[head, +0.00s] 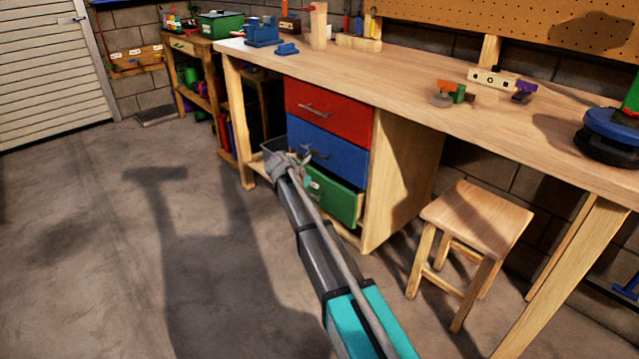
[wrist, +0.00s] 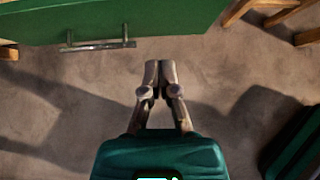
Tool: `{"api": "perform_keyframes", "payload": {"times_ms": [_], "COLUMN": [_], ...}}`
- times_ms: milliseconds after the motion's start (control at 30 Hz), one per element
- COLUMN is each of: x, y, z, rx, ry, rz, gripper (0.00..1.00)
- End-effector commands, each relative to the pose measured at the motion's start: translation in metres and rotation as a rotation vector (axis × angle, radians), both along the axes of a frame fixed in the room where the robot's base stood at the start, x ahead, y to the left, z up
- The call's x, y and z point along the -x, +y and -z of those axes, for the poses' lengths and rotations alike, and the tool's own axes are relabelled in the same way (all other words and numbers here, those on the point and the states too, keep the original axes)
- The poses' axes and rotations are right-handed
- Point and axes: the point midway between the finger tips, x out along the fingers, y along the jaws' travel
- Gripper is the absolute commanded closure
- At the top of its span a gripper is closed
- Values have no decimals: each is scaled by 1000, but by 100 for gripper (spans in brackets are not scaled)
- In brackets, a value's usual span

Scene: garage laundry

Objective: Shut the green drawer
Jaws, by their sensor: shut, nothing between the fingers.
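The green drawer (head: 340,202) is the lowest of a stack under the workbench, and it stands pulled out past the drawers above. My arm hides part of its front. In the wrist view, a wide green front (wrist: 130,18) spans the top left, with a metal bar handle (wrist: 98,45) left of my fingers. My gripper (head: 283,160) is in front of the drawers in the head view. Its fingers are shut and empty in the wrist view (wrist: 160,65). They point toward the green front, apart from it in the picture, right of the handle.
A red drawer (head: 328,110) and a blue drawer (head: 328,148) sit flush above. A wooden stool (head: 476,215) stands right of the cabinet. The workbench (head: 400,80) carries tools and blocks. The concrete floor (head: 130,240) at left is clear.

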Motion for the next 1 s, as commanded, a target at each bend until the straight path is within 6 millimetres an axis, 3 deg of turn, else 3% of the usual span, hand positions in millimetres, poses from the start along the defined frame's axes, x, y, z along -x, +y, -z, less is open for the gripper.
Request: {"api": "perform_keyframes", "payload": {"times_ms": [300, 1000], "x": [14, 21], "y": [15, 12], "z": [-23, -24], "rx": [0, -16], "ry": [1, -5], "rz": [1, 23], "gripper": [100, 100]}}
